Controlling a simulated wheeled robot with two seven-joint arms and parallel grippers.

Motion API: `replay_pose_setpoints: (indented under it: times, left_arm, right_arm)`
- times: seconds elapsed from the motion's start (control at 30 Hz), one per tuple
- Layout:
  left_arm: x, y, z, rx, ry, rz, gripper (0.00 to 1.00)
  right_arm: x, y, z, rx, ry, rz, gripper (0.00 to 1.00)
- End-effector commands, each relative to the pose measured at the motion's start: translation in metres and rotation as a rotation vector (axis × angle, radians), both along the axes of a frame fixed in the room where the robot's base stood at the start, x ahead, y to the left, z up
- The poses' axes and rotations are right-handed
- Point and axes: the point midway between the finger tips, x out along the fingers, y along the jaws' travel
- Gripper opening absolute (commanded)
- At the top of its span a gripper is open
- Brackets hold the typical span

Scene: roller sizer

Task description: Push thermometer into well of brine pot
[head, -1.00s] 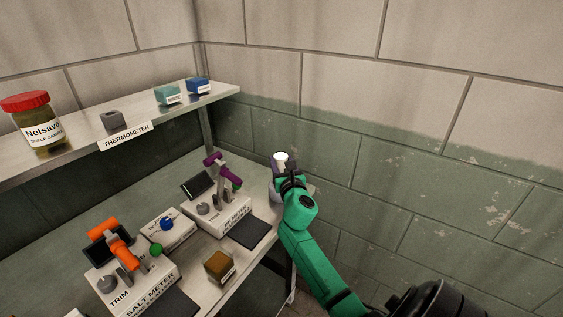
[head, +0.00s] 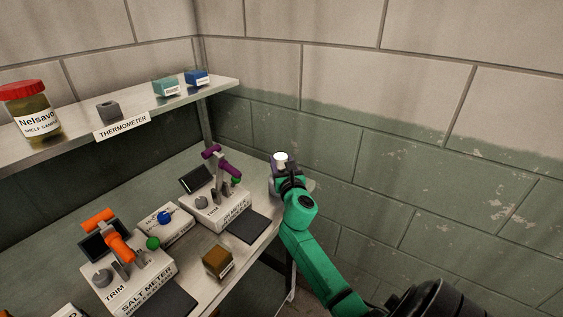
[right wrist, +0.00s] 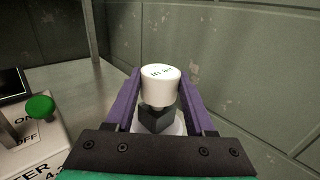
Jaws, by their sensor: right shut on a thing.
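The thermometer (head: 281,157) has a round white head, and my right gripper (head: 283,169) is shut on it at the far right end of the bench. In the right wrist view its white head (right wrist: 160,86) stands between the two purple fingers (right wrist: 158,100), with a dark angular part below it. A pale rounded body, probably the brine pot (right wrist: 177,127), shows beneath. The fingers and dark part hide the well and the thermometer's lower end, so I cannot tell how deep it sits. My left gripper is out of view.
The pH meter (head: 222,214) with its purple arm stands left of my gripper. The salt meter (head: 135,281) with an orange arm and a brown block (head: 217,262) are nearer. A shelf holds a grey block (head: 108,110) above a THERMOMETER label. The wall is close behind.

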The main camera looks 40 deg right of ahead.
Motion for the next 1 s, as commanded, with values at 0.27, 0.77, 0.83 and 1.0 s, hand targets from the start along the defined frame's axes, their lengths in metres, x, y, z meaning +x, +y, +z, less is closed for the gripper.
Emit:
replay_pose_setpoints:
  times: [0.27,0.77,0.83,1.0]
  left_arm:
    - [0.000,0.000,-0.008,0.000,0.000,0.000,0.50]
    - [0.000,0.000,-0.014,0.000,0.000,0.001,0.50]
    - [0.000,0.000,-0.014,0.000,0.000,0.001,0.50]
    - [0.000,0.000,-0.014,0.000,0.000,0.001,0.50]
  right_arm:
    - [0.000,0.000,-0.008,0.000,0.000,0.000,0.00]
    - [0.000,0.000,-0.015,-0.001,0.000,0.000,0.89]
    - [0.000,0.000,-0.015,-0.001,0.000,0.000,0.89]
    - [-0.001,0.001,-0.015,0.000,0.001,0.000,0.89]
